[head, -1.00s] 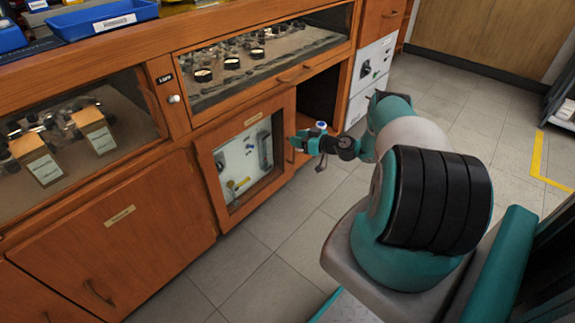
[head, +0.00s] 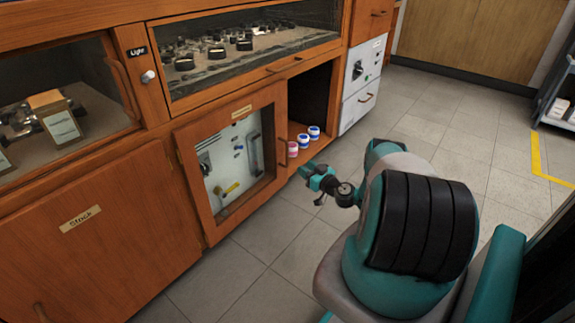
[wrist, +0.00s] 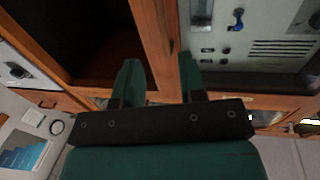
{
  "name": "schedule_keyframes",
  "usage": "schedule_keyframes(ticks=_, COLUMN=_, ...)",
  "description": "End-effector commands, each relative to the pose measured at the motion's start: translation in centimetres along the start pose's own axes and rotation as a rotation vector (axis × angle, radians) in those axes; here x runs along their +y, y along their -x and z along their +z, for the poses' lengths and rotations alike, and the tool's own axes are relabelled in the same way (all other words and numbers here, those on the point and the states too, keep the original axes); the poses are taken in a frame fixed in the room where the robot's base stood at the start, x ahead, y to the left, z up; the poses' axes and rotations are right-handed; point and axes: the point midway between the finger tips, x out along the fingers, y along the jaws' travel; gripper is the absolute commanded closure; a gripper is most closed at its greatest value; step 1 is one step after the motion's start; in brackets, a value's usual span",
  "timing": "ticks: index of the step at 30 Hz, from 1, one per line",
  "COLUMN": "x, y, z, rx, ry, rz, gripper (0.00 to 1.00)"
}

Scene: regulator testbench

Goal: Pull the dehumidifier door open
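The dehumidifier door seems to be the wood-framed glass door (head: 192,190) under the display case; its small label is unreadable. Pale equipment with a yellow part shows behind its glass. A slim handle (head: 283,152) runs upright on its right side. I cannot tell whether the door is fully closed. My gripper (head: 308,168) is in front of the cabinet, right of and below the handle, apparently apart from it. In the wrist view my gripper (wrist: 160,75) is open, its two green fingers apart with nothing held. A wooden upright (wrist: 155,35) shows beyond the gap.
The stock cupboard (head: 95,235) is at left. Floor before the cabinet is clear.

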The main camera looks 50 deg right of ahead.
Motion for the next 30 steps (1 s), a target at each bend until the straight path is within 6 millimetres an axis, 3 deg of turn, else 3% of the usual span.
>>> schedule_keyframes(ticks=1, x=0.1, y=-0.3, z=0.8, rx=0.001, ry=0.001, rz=-0.002, gripper=0.63)
schedule_keyframes(ticks=15, x=-0.1, y=-2.1, z=0.6, rx=0.001, ry=0.001, rz=0.001, gripper=0.63)
schedule_keyframes(ticks=24, x=-0.3, y=-8.3, z=0.1, rx=0.004, ry=0.005, rz=-0.002, gripper=0.63)
schedule_keyframes(ticks=30, x=-0.2, y=-10.4, z=0.0, rx=0.0, ry=0.002, rz=0.0, gripper=0.63)
